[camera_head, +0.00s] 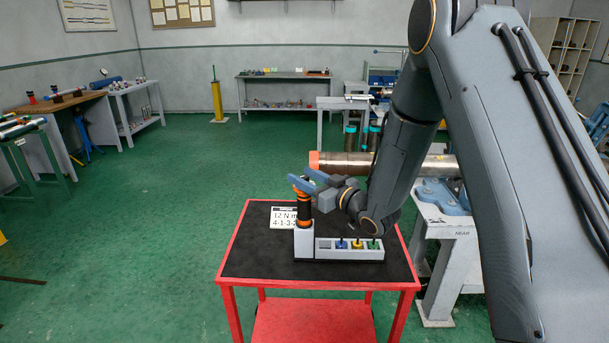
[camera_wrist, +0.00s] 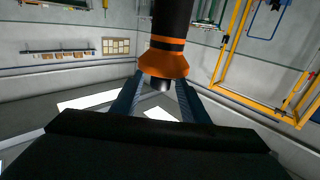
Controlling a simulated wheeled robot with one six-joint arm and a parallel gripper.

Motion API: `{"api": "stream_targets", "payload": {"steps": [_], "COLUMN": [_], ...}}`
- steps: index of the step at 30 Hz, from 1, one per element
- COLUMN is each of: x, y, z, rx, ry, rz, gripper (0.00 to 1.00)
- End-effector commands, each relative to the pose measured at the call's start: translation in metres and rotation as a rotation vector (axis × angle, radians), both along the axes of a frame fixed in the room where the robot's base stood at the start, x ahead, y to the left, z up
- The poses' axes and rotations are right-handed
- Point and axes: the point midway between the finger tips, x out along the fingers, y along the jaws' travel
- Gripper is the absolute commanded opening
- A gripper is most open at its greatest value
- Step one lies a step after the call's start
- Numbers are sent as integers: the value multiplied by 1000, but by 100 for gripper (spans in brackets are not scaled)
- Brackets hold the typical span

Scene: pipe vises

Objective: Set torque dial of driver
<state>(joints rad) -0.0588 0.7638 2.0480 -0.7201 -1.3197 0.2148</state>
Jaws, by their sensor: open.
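The driver (camera_head: 304,209) stands upright in a grey holder block (camera_head: 304,243) on the cart. It has a black body with orange bands and an orange top. In the wrist view, its orange flared dial end (camera_wrist: 163,63) and dark tip show just beyond my fingers. My gripper (camera_head: 308,182) is open at the driver's top, coming in from the right. In the wrist view, the fingers of my gripper (camera_wrist: 160,88) lie on either side of the dial's end. I cannot tell if they touch it. A white card (camera_head: 284,217) reading "12 N m" lies behind, partly hidden by the driver.
A grey rack (camera_head: 350,255) beside the holder bears blue, yellow and green pieces. The red cart (camera_head: 238,273) has a black top, bare at left. Behind my arm, a metal pipe (camera_head: 345,164) with an orange end lies across. A grey bench (camera_head: 436,262) stands at right.

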Motion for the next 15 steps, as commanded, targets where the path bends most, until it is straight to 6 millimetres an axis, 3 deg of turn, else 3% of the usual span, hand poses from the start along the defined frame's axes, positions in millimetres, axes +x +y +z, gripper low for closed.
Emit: {"api": "stream_targets", "payload": {"steps": [8, 15], "x": [1, 1], "y": [1, 1], "z": [0, 0], "rx": [-1, -1], "ry": [1, 1], "rz": [0, -1], "gripper": [41, 0]}}
